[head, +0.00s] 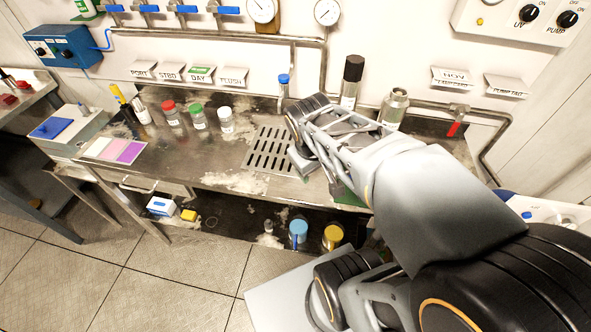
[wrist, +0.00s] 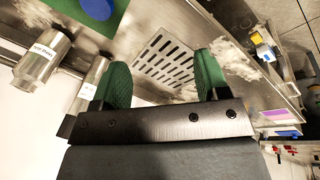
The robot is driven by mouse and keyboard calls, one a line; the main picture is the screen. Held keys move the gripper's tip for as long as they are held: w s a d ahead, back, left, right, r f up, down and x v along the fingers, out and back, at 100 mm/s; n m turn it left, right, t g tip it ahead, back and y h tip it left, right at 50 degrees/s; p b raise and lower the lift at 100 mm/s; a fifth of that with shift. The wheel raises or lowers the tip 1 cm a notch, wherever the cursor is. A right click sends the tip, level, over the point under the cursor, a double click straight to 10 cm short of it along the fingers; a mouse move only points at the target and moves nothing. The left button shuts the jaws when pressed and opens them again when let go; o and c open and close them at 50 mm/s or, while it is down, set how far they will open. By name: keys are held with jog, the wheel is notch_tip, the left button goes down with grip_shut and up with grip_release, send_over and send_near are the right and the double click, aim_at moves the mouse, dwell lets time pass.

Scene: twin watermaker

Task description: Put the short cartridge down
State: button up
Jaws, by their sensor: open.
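My gripper (wrist: 164,80) is open, with its two green fingers apart and nothing seen between them. In the head view my gripper (head: 301,160) is over the right part of the drain grate (head: 268,150). A round blue top (wrist: 97,7), possibly the short cartridge's, shows on a green mat (wrist: 62,6) at the upper edge of the wrist view, apart from the fingers. I cannot tell its height. In the head view my arm hides it and most of the green mat (head: 348,198).
Bottles with red (head: 170,113), green (head: 198,116) and white caps (head: 226,119) stand left of the grate. A dark-topped bottle (head: 351,82) and a steel canister (head: 394,107) stand behind my arm. Blue-topped (head: 298,233) and yellow-topped cylinders (head: 333,236) stand on the lower shelf.

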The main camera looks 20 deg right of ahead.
jog(key=s+a+r+m+t+y, duration=0.1)
jog(key=a+r+t+y, duration=0.1)
jog(key=a, duration=0.3)
jog(key=shift+a+m+t, duration=0.3)
jog(key=shift+a+m, duration=0.05)
jog(key=shift+m, duration=0.05)
jog(key=shift+s+r, duration=0.1)
dwell(0.8)
